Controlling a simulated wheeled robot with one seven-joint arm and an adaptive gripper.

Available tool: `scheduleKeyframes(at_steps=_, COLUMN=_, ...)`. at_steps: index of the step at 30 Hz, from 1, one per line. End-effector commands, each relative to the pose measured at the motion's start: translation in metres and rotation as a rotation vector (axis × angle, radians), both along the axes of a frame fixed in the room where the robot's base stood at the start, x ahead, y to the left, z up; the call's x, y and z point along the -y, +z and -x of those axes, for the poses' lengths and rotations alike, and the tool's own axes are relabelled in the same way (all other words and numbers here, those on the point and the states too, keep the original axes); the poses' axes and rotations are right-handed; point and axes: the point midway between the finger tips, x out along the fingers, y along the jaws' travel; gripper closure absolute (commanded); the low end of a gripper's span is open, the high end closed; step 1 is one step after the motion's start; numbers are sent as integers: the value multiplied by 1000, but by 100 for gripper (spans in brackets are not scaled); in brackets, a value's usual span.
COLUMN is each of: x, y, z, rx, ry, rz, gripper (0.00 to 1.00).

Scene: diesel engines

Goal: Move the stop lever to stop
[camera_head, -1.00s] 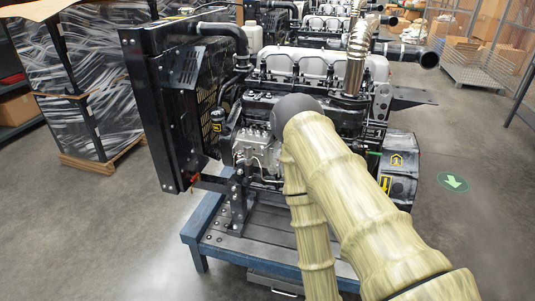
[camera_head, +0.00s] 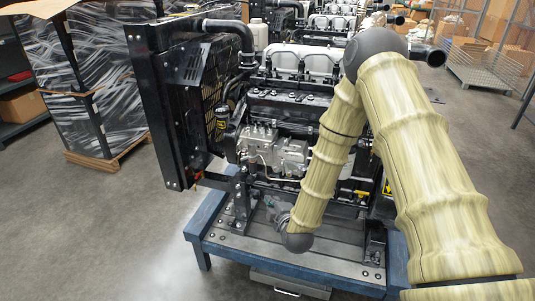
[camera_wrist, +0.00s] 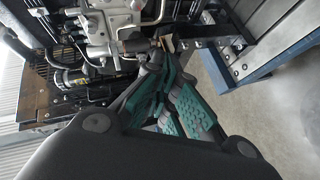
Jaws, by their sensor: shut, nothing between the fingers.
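The injection pump (camera_head: 275,148), a silver-grey block on the engine's near side, shows in the head view. It also shows at the top of the wrist view (camera_wrist: 112,25), with a small lever-like part (camera_wrist: 138,45) below it; I cannot tell whether this is the stop lever. In the wrist view my gripper (camera_wrist: 172,92), with green-padded fingers, is shut with nothing held, just below the pump in the picture. In the head view it is mostly hidden by my forearm, low beside the engine; I cannot tell whether it touches anything.
The engine stands on a blue-framed stand (camera_head: 300,266) with a plank top. A black radiator (camera_head: 170,110) stands at its left end. A wrapped pallet (camera_head: 85,75) is behind at left. Open floor (camera_head: 90,235) lies at left front.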

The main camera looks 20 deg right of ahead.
Motion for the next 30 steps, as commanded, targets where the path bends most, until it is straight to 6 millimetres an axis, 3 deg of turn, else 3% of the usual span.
scheduleKeyframes(at_steps=1, x=5, y=22, z=-17, rx=66, ry=2, rz=59, gripper=100)
scheduleKeyframes(at_steps=4, x=13, y=56, z=-40, rx=167, ry=1, rz=177, gripper=100)
scheduleKeyframes(at_steps=10, x=23, y=96, z=-61, rx=275, ry=-15, rz=313, gripper=100)
scheduleKeyframes(at_steps=24, x=24, y=103, z=-66, rx=290, ry=-17, rz=335, gripper=100)
scheduleKeyframes(at_steps=30, x=27, y=104, z=-85, rx=289, ry=-20, rz=334, gripper=100)
